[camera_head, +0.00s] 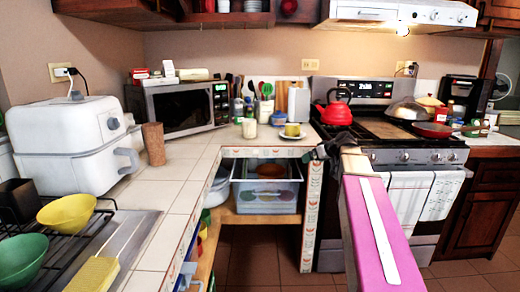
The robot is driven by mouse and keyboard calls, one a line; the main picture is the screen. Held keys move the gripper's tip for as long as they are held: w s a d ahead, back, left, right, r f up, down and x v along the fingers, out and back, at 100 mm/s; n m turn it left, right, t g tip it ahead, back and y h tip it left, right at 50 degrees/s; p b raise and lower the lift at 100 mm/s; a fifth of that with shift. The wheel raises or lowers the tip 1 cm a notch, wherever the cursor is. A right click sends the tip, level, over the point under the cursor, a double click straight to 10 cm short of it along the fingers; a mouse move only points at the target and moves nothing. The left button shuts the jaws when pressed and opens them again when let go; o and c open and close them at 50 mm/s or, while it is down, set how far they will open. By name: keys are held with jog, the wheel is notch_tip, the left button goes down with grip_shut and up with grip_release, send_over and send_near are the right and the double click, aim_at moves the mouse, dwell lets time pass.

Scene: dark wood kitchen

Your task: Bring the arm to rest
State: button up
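My arm (378,235) is the long pink link with a white strip, rising from the bottom right and reaching forward. My gripper (333,143) is the small dark shape at its far end. In the picture it overlaps the counter's corner and the left edge of the stove. Its fingers are too small and dark to tell whether they are open or shut, or whether they hold anything. I cannot tell whether it touches the counter.
A plate with a yellow item (292,131) lies left of my gripper. A red kettle (336,108) stands on the stove (405,153). A tiled counter (180,172) runs along the left, with a white air fryer (70,140) and microwave (182,107). Brown floor (270,255) shows ahead.

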jog(key=s+a+f+m+g+h, duration=0.2)
jog(key=s+f+m+g+h, duration=0.1)
jog(key=s+f, duration=0.9)
jog(key=s+a+f+m+g+h, duration=0.3)
jog(key=s+f, duration=1)
jog(key=f, duration=0.6)
jog(key=shift+g+h, duration=0.6)
jog(key=shift+g, duration=0.1)
jog(key=shift+f, duration=0.1)
